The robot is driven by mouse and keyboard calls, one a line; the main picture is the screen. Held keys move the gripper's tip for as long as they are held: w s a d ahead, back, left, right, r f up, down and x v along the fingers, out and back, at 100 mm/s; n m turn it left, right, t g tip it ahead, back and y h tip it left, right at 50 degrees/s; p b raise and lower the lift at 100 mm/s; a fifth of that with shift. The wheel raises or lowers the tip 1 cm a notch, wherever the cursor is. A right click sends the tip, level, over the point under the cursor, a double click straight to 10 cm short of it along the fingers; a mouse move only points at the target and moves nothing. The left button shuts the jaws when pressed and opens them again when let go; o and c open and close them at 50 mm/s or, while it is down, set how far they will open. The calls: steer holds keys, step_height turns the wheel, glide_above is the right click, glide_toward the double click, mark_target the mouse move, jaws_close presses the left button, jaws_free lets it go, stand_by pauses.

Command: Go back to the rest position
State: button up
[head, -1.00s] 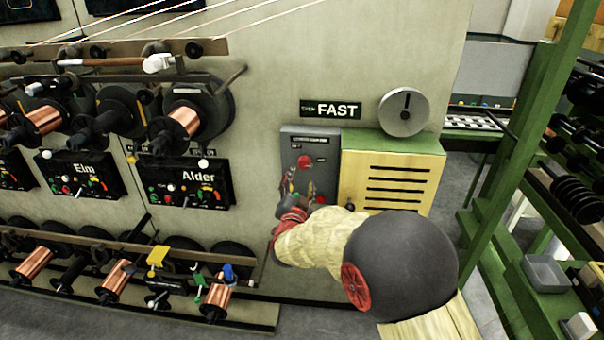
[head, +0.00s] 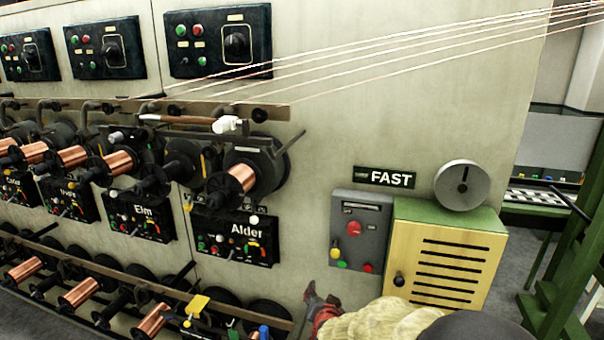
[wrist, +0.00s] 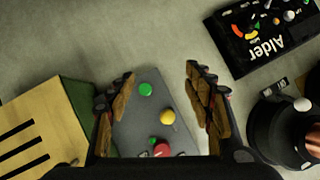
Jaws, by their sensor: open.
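My gripper (head: 312,296) shows at the bottom of the head view, just below and left of the grey control box (head: 358,230). In the wrist view my gripper (wrist: 160,76) is open and empty, with its two brown-padded fingers apart. The grey control box (wrist: 135,125) lies beyond and between the fingers, with a green button (wrist: 146,89), a yellow button (wrist: 167,117) and a red knob (wrist: 161,151). The fingers seem clear of it, though the exact gap is hard to judge. Most of my arm is cut off at the lower edge of the head view.
A yellow slatted cabinet (head: 440,265) stands right of the control box, under the FAST sign (head: 385,177) and a round dial (head: 462,186). The Alder panel (head: 235,236) and copper spools (head: 242,178) line the left. A green rack (head: 560,290) stands at right.

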steer(key=s+a+r+n+g+y, duration=0.1)
steer(key=s+n+g, duration=0.25)
steer(key=s, duration=0.65)
steer(key=s+r+n+g+y, duration=0.15)
steer(key=s+g, duration=0.25)
steer(key=s, duration=0.6)
steer(key=s+d+r+n+g+h, duration=0.1)
steer(key=s+d+r, duration=0.35)
steer(key=s, duration=0.45)
steer(key=s+d+r+n+g+h, duration=0.1)
steer(key=s+d+r, duration=0.3)
steer(key=s, duration=0.5)
steer(key=s+d+r+m+t+p, duration=0.1)
steer(key=d+r+t, duration=0.1)
steer(key=r, duration=0.3)
steer(key=shift+s+d+r+t, duration=0.3)
steer(key=shift+s+d+t, duration=0.1)
steer(key=shift+d, duration=0.3)
steer(key=shift+c, duration=1.2)
